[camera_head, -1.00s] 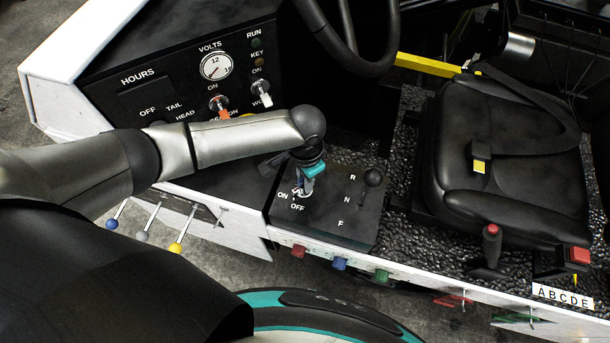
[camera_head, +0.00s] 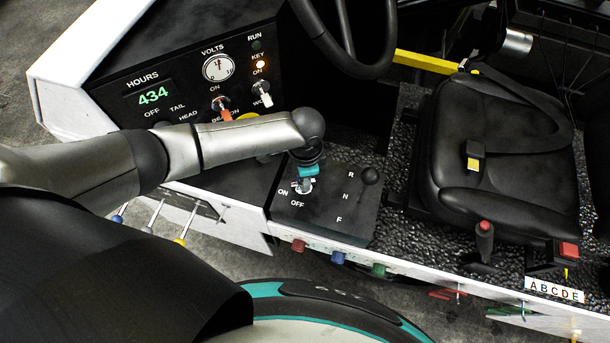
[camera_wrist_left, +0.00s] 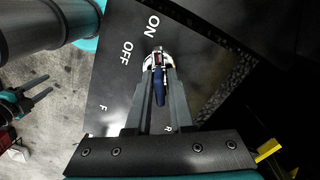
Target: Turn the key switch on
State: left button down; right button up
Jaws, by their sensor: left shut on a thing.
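The key switch (camera_head: 308,189) sits on the black side panel, with ON and OFF labels beside it. A blue key stands in it, seen in the left wrist view (camera_wrist_left: 160,86) between the grey fingers. My left gripper (camera_head: 305,184) reaches down from above and is shut on the key. In the left wrist view the fingers (camera_wrist_left: 160,88) point at the switch's metal ring (camera_wrist_left: 154,57). My right gripper is not in the head view.
A black-knobbed R-N-F lever (camera_head: 369,177) stands close right of the switch. The steering wheel (camera_head: 345,45) is above, and the seat (camera_head: 500,150) is at right. An orange switch (camera_head: 222,108) and a white switch (camera_head: 264,92) are on the dash.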

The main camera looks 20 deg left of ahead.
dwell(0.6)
pick_arm(q)
jog(key=c, duration=0.8)
grip_release()
jog(key=shift+r, duration=0.15)
notch_tip(320, 180, up, 15)
jog(key=shift+p, duration=0.8)
